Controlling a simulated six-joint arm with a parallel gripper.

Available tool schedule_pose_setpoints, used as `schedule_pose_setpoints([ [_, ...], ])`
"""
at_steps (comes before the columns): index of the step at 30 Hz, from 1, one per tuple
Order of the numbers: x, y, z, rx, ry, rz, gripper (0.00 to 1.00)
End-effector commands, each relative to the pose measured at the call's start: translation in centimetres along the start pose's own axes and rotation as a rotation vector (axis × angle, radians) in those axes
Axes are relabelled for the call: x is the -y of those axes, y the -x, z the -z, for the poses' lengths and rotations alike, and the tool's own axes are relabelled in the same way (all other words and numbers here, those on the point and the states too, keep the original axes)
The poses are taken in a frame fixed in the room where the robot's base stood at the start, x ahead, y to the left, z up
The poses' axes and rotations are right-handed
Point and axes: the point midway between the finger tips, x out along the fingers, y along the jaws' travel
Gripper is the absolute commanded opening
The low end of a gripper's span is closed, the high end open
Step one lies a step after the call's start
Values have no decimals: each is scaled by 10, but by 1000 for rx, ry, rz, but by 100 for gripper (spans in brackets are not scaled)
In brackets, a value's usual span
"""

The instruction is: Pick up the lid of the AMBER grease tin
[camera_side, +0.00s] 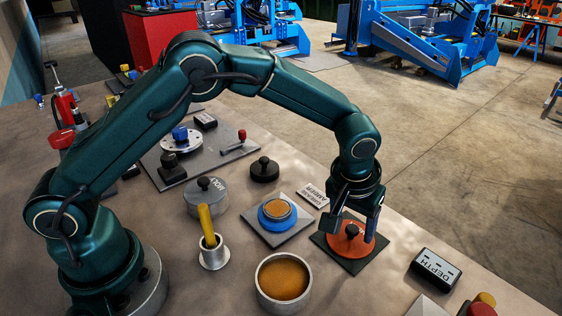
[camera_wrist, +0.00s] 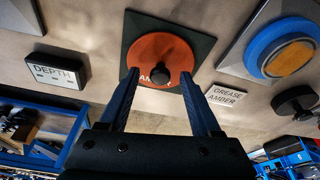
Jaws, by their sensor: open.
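An orange-red round lid (camera_side: 366,249) with a black knob (camera_side: 352,230) lies flat on a dark square pad. My gripper (camera_side: 354,226) is open above the lid, pointing down. In the wrist view its fingertips (camera_wrist: 159,75) stand on either side of the knob, with gaps showing. I cannot tell exactly how far down they reach. An open silver tin (camera_side: 284,281) of amber grease stands at the front, without a lid.
A blue ring (camera_side: 275,220) with amber-brown material sits on a grey pad beside a "GREASE AMBER" card (camera_side: 313,194). A "MOLY" tin (camera_side: 206,196), a cup with a yellow handle (camera_side: 213,251) and a black knobbed disc (camera_side: 264,170) stand left. A "DEPTH" block (camera_side: 435,269) lies right.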

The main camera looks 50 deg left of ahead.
Motion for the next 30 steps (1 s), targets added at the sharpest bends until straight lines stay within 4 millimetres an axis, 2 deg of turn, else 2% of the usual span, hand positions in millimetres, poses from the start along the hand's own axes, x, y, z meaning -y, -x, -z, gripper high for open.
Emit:
schedule_pose_setpoints([
  [4,0,0,0,-1,0,0,65],
  [9,0,0,0,-1,0,0,0],
  [22,0,5,2,-3,0,-2,0],
  [26,0,16,5,-4,1,-2,0],
  [30,-1,37,11,-6,2,-4,0],
])
